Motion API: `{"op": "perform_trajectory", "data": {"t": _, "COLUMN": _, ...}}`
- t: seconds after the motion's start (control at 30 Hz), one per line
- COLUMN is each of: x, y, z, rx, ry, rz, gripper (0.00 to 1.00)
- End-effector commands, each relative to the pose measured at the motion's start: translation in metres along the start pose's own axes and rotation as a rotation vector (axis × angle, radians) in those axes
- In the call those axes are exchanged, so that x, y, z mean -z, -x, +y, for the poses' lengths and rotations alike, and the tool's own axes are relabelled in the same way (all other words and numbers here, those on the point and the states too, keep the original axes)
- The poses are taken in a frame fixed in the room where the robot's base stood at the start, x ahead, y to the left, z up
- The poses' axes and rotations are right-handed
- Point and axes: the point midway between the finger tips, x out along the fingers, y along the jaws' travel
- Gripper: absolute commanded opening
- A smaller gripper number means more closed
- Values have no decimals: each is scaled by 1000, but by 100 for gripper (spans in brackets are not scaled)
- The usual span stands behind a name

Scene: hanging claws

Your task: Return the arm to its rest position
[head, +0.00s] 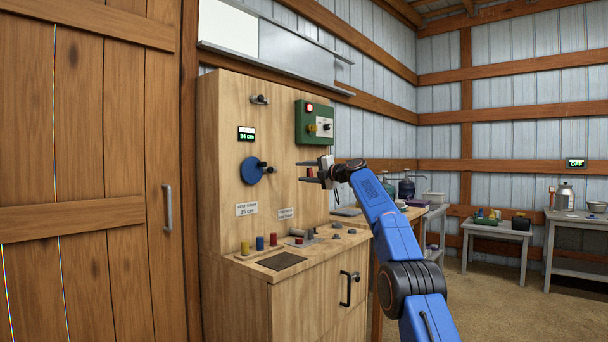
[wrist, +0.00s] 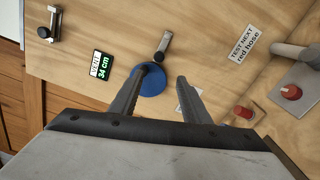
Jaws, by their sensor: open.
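My arm (head: 385,220) reaches up from the lower right in the head view, bent and raised in front of the wooden panel (head: 225,110). My gripper (head: 304,171) is open and empty, its two fingers apart and pointing left toward the panel. In the wrist view my gripper (wrist: 166,75) has both fingers spread, with bare panel and part of a blue disc (wrist: 150,82) behind them. The same blue disc (head: 249,171) with its dark-knobbed handle is on the panel, left of my gripper. I cannot tell the exact gap to the panel.
A green box (head: 303,122) with knobs is mounted above my gripper. A display (head: 246,133) reads 34 cm. The counter below holds coloured cylinders (head: 260,243) and knobs. A wooden door (head: 90,180) stands left. Side tables (head: 495,229) line the right; floor between is open.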

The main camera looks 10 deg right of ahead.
Motion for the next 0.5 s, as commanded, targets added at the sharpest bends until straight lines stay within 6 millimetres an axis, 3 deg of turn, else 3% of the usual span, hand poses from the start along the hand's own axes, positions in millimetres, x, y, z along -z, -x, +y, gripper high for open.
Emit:
{"op": "perform_trajectory", "data": {"t": 0.27, "x": 3, "y": 4, "z": 4, "rx": 12, "ry": -22, "rz": 0, "gripper": 43}}
{"op": "perform_trajectory", "data": {"t": 0.5, "x": 24, "y": 32, "z": 18, "rx": 109, "ry": -210, "rz": -9, "gripper": 43}}
